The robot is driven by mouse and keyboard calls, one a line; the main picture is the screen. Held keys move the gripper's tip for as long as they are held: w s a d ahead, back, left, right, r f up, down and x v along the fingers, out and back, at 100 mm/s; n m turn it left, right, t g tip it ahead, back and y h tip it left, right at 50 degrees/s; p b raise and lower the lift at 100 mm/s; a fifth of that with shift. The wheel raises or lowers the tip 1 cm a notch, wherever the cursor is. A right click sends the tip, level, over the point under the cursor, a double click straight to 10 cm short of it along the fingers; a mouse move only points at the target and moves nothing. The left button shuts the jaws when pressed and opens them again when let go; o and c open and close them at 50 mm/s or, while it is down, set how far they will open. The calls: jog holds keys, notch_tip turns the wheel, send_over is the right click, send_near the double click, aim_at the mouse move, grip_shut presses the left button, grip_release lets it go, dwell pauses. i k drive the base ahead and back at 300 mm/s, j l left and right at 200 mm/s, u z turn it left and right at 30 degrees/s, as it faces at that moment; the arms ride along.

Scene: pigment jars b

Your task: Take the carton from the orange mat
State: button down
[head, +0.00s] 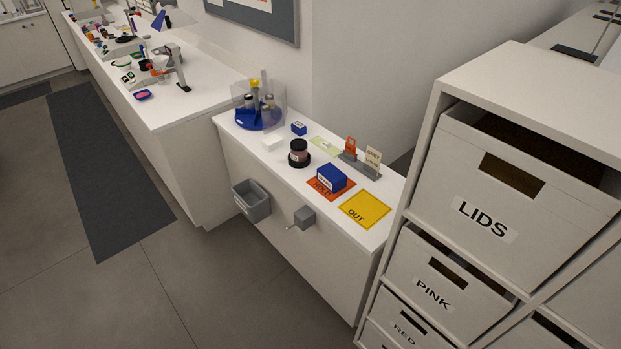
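A blue carton (332,177) with a pale label on its front sits on the orange mat (320,189), which has dark lettering on it. The mat lies on the white counter, left of a yellow mat (365,209) marked OUT. The carton covers much of the orange mat. My gripper is not in view.
A dark jar (298,153), a small blue box (298,128), a white block (272,143) and a grey card holder (360,168) share the counter. A blue carousel (259,115) stands behind a clear shield. A grey bin (251,201) hangs in front. Labelled drawers (487,217) stand right.

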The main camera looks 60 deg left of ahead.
aim_at(335, 180)
jog(key=u, duration=2.2)
jog(key=i+j+u, duration=0.3)
jog(key=i, duration=0.6)
jog(key=i+l+u, duration=0.15)
jog(key=i+u, duration=0.15)
jog(key=i, duration=0.6)
